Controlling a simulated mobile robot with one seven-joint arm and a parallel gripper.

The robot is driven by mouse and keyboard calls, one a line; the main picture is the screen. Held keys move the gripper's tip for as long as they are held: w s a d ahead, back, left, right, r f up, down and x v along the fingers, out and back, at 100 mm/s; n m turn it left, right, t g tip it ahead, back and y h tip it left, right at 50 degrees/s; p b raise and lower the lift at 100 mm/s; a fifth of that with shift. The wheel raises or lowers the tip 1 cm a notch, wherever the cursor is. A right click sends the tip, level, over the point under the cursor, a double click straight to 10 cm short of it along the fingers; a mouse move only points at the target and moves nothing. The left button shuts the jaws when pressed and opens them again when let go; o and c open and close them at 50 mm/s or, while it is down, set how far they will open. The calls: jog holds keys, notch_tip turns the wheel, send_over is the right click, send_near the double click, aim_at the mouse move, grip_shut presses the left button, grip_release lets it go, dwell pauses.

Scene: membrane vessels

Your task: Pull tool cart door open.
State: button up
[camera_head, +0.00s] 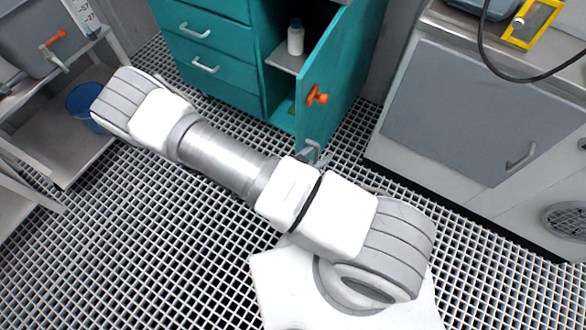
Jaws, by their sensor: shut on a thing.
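The teal tool cart (212,84) stands at the top centre, with drawers on its left side. Its door (345,62) on the right is swung partly open toward me, and the inside shows to the left of it. My gripper (311,153) is at the door's lower front, shut on the grey door handle (312,144). My arm hides most of the gripper, and the fingertips are hard to make out.
A white bottle with a blue cap (295,38) stands on the cart's shelf (284,57). A grey cabinet (455,105) is to the right of the door, with a grating floor gap between. A blue bucket (84,104) sits on a low rack at left.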

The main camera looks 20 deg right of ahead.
jog(key=p+v, duration=0.3)
jog(key=v, duration=1.2)
jog(key=shift+a, duration=0.2)
